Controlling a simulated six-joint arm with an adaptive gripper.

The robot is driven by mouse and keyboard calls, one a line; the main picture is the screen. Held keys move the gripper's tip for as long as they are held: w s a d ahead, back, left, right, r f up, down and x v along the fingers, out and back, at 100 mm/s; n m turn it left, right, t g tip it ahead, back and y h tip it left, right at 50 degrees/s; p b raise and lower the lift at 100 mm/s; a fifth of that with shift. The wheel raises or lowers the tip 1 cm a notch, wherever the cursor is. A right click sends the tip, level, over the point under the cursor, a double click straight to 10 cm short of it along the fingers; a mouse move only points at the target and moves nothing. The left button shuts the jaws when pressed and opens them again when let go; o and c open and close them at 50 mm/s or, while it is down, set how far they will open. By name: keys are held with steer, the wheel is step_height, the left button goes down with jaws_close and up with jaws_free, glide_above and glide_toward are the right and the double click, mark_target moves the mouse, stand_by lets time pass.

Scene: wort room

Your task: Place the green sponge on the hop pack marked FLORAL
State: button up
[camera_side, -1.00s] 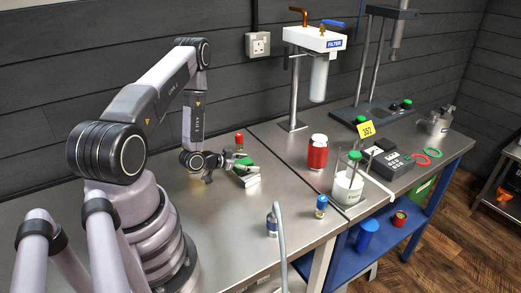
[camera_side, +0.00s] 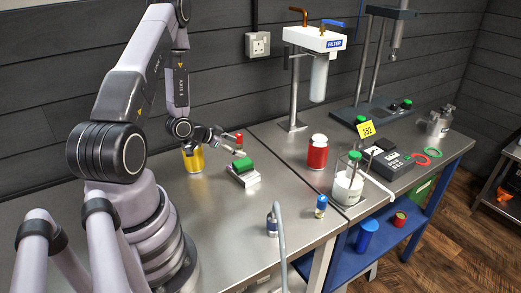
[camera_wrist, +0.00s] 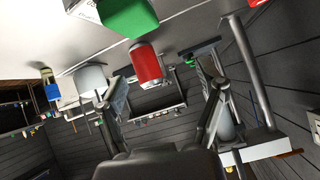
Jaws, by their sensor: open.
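The green sponge (camera_side: 243,165) rests on top of a pale, flat pack (camera_side: 249,180) on the steel bench, in the middle of the side view. No marking on the pack is readable, so I cannot tell whether it says FLORAL. The sponge also shows large at the top of the wrist view (camera_wrist: 128,18), with part of the pale pack (camera_wrist: 84,9) beside it. My gripper (camera_side: 228,142) is open and empty, above and to the left of the sponge, apart from it. Its two fingers (camera_wrist: 166,100) show spread in the wrist view with nothing between them.
A yellow can (camera_side: 193,159) stands below my wrist. A red-capped item (camera_side: 239,141) is behind the sponge. A red jar (camera_side: 317,152), white container (camera_side: 347,187), small blue bottle (camera_side: 321,206) and filter stand (camera_side: 293,95) are to the right. The bench front is mostly clear.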

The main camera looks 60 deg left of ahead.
steer(key=w+d+r+m+g+y, duration=0.1)
steer(key=w+d+r+g+y, duration=0.15)
steer(key=r, duration=0.95)
step_height(320, 180, up, 11)
steer(key=n+g, duration=0.1)
steer(key=n, duration=0.1)
glide_above(248, 162)
steer(key=s+d, duration=0.3)
steer(key=d, duration=0.3)
steer(key=s+d+r+g+h, duration=0.1)
steer(key=s+d+r, duration=0.3)
steer(key=s+d, duration=0.2)
steer(key=s+d+r+n+h, duration=0.1)
steer(key=s+d+r, duration=0.3)
steer(key=s+d, duration=0.3)
steer(key=s, duration=0.4)
steer(key=shift+s+g, duration=0.15)
steer(key=shift+g, duration=0.2)
